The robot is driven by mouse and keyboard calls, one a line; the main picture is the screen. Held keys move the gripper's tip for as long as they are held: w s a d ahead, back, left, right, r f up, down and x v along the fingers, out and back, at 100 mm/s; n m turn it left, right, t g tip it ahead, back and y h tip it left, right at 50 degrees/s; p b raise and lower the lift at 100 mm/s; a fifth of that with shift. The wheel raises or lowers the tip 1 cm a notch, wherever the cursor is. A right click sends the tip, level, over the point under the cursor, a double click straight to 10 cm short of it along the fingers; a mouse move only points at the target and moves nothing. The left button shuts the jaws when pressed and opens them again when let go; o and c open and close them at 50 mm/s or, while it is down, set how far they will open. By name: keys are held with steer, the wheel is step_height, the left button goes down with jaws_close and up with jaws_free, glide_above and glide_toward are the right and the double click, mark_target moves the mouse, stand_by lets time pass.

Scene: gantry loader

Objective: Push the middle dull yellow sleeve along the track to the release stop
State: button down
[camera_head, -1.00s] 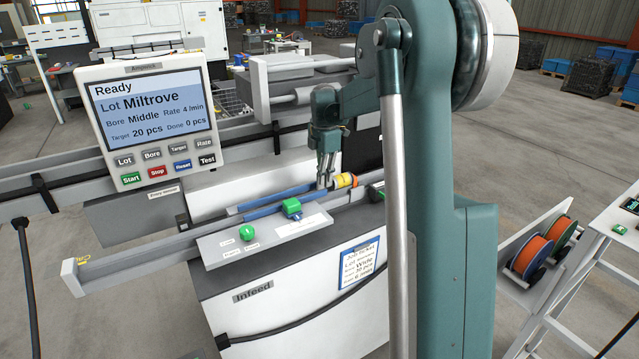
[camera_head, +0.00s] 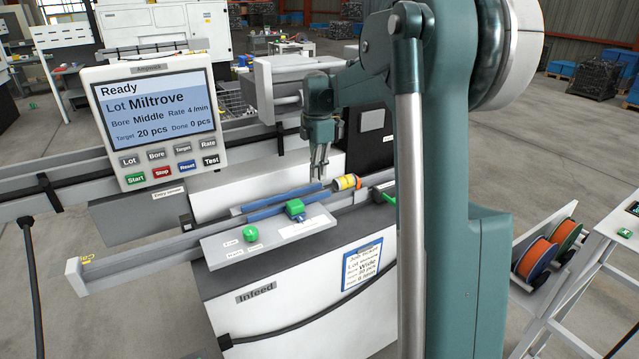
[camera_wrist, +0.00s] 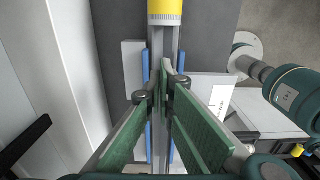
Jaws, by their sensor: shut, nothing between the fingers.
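A dull yellow sleeve (camera_head: 346,183) with an orange far end lies on the track (camera_head: 275,206) near its right end in the head view. In the wrist view the yellow sleeve (camera_wrist: 165,7) shows at the top edge, cut off by the frame, with a pale band at its near end. My gripper (camera_head: 319,178) is shut and empty, pointing down over the track just left of the sleeve, with a visible gap between them. In the wrist view the gripper (camera_wrist: 168,68) is over the grey channel between blue strips. I cannot tell which part is the release stop.
A green knob (camera_head: 250,233) is on the grey panel in front. A control screen (camera_head: 155,110) reads Ready, Bore Middle. A job ticket (camera_head: 361,266) hangs on the cabinet front.

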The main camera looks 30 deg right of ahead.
steer(key=shift+r, duration=2.7)
steer(key=s+a+m+t+b, duration=0.35)
steer(key=s+a+m, duration=0.55)
steer(key=s+a, duration=0.85)
steer(key=s+a+f+m+t, duration=0.1)
steer(key=s+a+f+m, duration=0.1)
steer(key=s, duration=0.5)
steer(key=s+a+f+m+t+b, duration=0.1)
steer(key=s+a+f+m, duration=0.2)
steer(key=s+f, duration=0.3)
steer(key=s+a+f+m+t, duration=0.1)
steer(key=s+a+f+m, duration=0.2)
steer(key=s, duration=0.5)
steer(key=shift+a+f+m+t+b, duration=0.15)
steer(key=shift+f+m+t+b, duration=0.25)
steer(key=shift+f+m, duration=0.1)
steer(key=shift+s, duration=0.1)
